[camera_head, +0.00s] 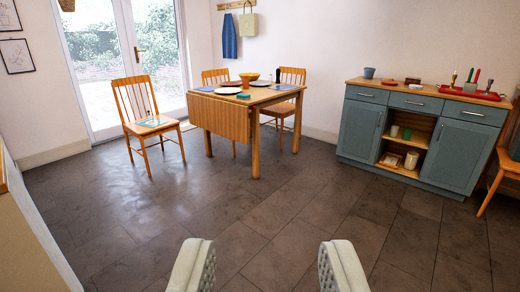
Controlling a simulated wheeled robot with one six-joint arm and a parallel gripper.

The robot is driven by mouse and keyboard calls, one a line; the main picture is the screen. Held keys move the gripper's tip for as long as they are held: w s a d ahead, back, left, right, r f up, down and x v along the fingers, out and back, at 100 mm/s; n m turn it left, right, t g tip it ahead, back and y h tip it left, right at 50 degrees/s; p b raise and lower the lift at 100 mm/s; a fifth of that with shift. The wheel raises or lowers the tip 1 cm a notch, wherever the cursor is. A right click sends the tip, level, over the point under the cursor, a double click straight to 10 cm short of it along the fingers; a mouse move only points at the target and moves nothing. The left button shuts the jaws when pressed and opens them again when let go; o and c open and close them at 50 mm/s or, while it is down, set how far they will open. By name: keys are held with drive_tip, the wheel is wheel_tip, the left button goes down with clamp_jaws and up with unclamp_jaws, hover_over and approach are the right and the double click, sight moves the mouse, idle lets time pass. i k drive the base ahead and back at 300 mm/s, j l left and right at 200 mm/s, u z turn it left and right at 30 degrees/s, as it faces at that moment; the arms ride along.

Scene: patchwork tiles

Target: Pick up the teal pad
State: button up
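A small teal pad (243,96) appears to lie on the wooden drop-leaf table (228,117), near its front edge beside a white plate (228,90). It is small in the view, so its exact shape is hard to tell. My gripper (267,268) is at the bottom of the view with its two pale fingers wide apart and nothing between them. It is far from the table, with open floor between.
A wooden chair (146,108) with a greenish flat item on its seat stands left of the table. A blue-grey sideboard (360,131) stands right, a pale-sided unit (28,240) at the near left. The tiled floor (290,215) ahead is clear.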

sight(240, 96)
drive_tip(key=i, duration=4.3)
drive_tip(key=i+u, duration=0.25)
drive_tip(key=i, duration=0.15)
drive_tip(key=i+l+u, duration=0.25)
drive_tip(key=i, duration=0.15)
